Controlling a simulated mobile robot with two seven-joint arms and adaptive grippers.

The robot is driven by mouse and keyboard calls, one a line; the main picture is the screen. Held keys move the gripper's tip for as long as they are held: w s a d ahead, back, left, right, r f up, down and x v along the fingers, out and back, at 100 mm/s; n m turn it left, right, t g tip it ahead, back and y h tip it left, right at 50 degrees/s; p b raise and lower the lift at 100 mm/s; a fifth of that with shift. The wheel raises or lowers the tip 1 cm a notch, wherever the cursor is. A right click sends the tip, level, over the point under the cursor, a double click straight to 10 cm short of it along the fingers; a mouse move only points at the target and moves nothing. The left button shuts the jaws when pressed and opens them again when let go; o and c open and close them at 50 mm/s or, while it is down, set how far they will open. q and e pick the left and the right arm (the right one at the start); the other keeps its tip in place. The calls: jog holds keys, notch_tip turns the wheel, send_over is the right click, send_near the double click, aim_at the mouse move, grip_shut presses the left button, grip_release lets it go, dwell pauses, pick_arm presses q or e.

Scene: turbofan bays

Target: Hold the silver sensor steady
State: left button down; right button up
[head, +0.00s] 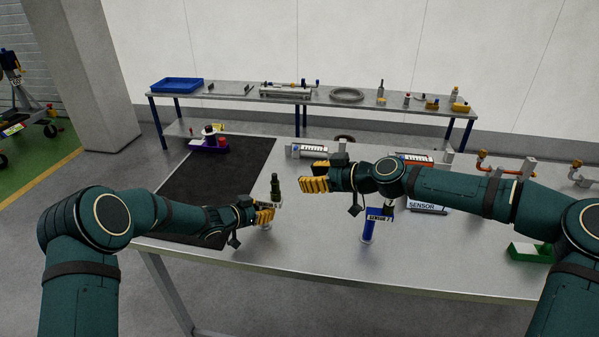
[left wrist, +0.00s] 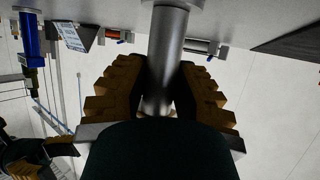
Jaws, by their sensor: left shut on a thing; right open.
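The silver sensor (left wrist: 167,45) is a smooth grey cylinder between the yellow-padded fingers of my left gripper (left wrist: 160,88). In the head view my left gripper (head: 263,215) is shut around it over the near left part of the table, and the fingers hide much of it. A dark green bottle-like part (head: 275,186) rises just above the fingers. My right gripper (head: 314,177) is open and empty, above the table to the right of the left gripper. A blue sensor (head: 369,229) labelled SENSOR stands upright further right.
A black mat (head: 208,180) covers the table's left end, with a purple holder (head: 208,147) at its far edge. A back bench (head: 225,95) carries a blue tray (head: 177,84).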

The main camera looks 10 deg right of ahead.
pick_arm(q)
jog(key=c, duration=0.8)
grip_release()
jog(key=shift+o, duration=0.2)
jog(key=shift+a, duration=0.1)
